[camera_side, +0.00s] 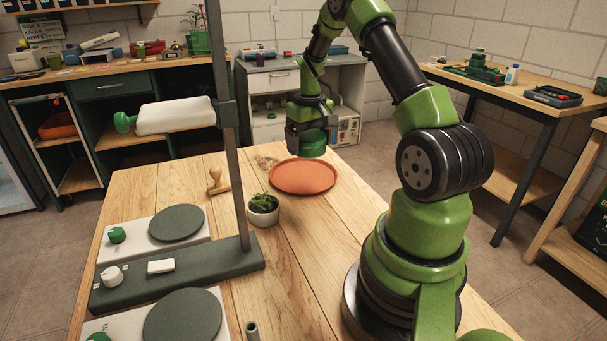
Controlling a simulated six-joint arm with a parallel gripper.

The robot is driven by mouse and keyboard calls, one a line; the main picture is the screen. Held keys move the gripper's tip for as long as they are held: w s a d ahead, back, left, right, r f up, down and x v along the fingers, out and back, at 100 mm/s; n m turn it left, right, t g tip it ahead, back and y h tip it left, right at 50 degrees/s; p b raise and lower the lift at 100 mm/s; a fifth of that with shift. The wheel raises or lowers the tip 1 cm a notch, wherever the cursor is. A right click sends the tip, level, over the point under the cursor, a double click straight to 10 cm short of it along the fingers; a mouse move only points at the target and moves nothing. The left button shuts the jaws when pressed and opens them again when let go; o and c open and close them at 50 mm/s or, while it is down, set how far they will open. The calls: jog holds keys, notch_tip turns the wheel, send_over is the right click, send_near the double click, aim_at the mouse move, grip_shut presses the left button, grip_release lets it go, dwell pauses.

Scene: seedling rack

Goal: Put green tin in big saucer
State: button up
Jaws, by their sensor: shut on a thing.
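My gripper (305,140) is at the far end of the table, above the back right part of the big saucer. It is shut on the green tin (312,144), a short, round, dark green tin with a lighter rim. The tin hangs upright, and I cannot tell how high it is over the saucer. The big saucer (298,180) is a wide, shallow, orange terracotta dish lying flat on the wooden table. Its visible surface is empty. The gripper's fingers are small and dark in this view, and their tips are partly hidden.
A small potted plant (263,210) stands just in front of the saucer, to its left. A wooden stamp-like object (217,182) stands farther left. A grey upright post (232,150) rises from a dark base beside two white units with round dark plates. The table right of the saucer is clear.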

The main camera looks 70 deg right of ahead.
aim_at(308, 183)
jog(key=shift+w+d+r, duration=0.1)
jog(key=shift+w+d, duration=0.15)
jog(key=shift+d, duration=0.15)
jog(key=shift+w+d+m, duration=0.1)
jog(key=shift+d+m, duration=0.05)
jog(key=shift+m, duration=0.15)
notch_tip(308, 183, down, 10)
jog(key=shift+r, duration=0.1)
jog(key=o, duration=0.8)
jog(key=shift+f, duration=0.2)
notch_tip(308, 183, up, 12)
jog(key=shift+r, duration=0.15)
